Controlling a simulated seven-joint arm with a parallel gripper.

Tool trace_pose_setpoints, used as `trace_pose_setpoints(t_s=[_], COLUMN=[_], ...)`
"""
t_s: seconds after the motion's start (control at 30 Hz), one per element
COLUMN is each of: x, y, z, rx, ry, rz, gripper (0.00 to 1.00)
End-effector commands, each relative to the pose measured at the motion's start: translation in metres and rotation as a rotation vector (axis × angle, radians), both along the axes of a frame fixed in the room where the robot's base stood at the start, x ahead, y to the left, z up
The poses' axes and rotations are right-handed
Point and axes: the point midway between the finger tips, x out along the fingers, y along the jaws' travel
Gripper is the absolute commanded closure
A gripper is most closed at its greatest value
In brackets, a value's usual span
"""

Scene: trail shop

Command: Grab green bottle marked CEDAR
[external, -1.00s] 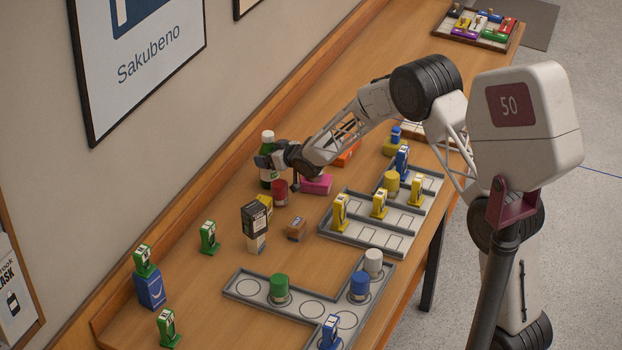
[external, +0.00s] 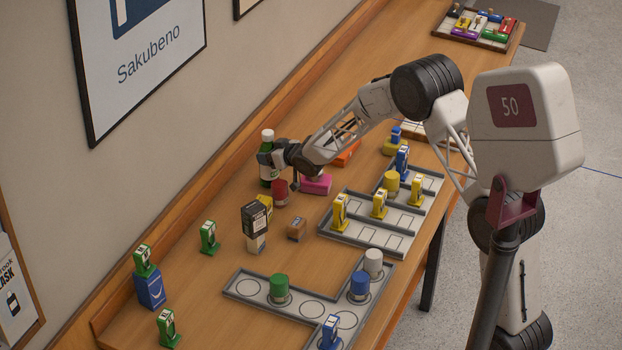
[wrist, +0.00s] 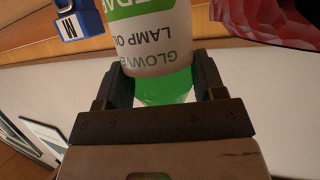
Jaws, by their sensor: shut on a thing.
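The green bottle (external: 267,172) has a white cap and a white label. It stands upright on the table near the back wall. In the wrist view the bottle (wrist: 150,45) appears upside down, and its label reads "LAMP OIL" with a cut-off word ending in "DAR" on a green band. My gripper (external: 275,158) reaches it from the right at mid-height. In the wrist view my gripper (wrist: 164,78) is shut on the bottle, one finger on each side.
A dark red cylinder (external: 279,192) and a pink block (external: 317,184) stand close to the bottle. A black-and-white box (external: 255,225) and a small brown box (external: 296,228) are nearer. Grey trays (external: 360,240) hold yellow and blue items. The table left of the bottle is fairly clear.

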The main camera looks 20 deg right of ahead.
Motion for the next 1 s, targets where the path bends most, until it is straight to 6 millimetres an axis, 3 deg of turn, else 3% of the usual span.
trace_pose_setpoints(t_s=[0.6, 1.0], x=[0.000, 0.000], y=[0.000, 0.000], z=[0.081, 0.096], rx=[0.001, 0.000], ry=[-0.003, -0.001], rz=[0.000, 0.000], gripper=[1.00, 1.00])
